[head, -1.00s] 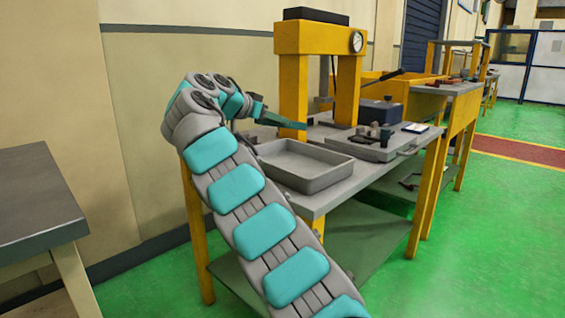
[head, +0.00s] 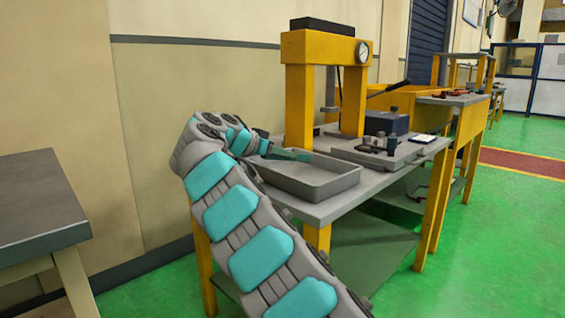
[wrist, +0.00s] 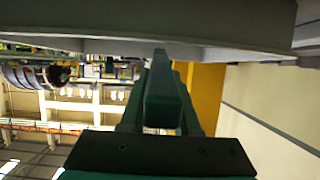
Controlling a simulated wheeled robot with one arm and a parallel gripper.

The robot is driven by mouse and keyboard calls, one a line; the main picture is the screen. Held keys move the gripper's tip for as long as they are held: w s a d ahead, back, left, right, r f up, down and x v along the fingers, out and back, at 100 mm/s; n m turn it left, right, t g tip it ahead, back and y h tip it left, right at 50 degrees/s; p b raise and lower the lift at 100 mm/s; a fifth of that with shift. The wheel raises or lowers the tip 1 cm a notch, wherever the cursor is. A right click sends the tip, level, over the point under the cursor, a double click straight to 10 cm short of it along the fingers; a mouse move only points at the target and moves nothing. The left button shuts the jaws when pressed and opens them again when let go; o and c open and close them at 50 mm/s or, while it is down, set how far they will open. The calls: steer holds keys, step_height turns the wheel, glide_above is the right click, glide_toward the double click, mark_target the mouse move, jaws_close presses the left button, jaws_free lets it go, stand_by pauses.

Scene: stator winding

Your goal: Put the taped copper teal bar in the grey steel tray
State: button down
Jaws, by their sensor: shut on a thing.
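The teal bar (head: 291,155) is held in my gripper (head: 268,149) and points to the right in the head view. It overlaps the back left part of the grey steel tray (head: 312,190), which stands at the near left of the workbench. I cannot tell whether the bar touches the tray. The rest of the tray floor in view looks empty. In the wrist view the bar (wrist: 163,100) lies lengthwise between the two fingers, which are shut on it. The tape and copper on the bar cannot be made out.
A yellow press (head: 325,85) stands behind the tray. A grey plate with small parts (head: 378,153) and a dark blue box (head: 386,122) sit to the right. A separate dark-topped table (head: 38,205) is at the left.

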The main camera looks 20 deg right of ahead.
steer(key=shift+f, duration=1.1)
steer(key=shift+f, duration=0.1)
steer(key=shift+f+b, duration=0.1)
steer(key=shift+b, duration=0.2)
steer(key=c, duration=0.6)
jaws_free()
steer(key=shift+c, duration=0.2)
steer(key=shift+d, duration=0.1)
steer(key=shift+p, duration=0.35)
steer(key=v, duration=0.2)
steer(key=b+v, duration=0.1)
steer(key=v, duration=0.5)
steer(key=shift+s+f, duration=0.3)
steer(key=shift+s, duration=0.05)
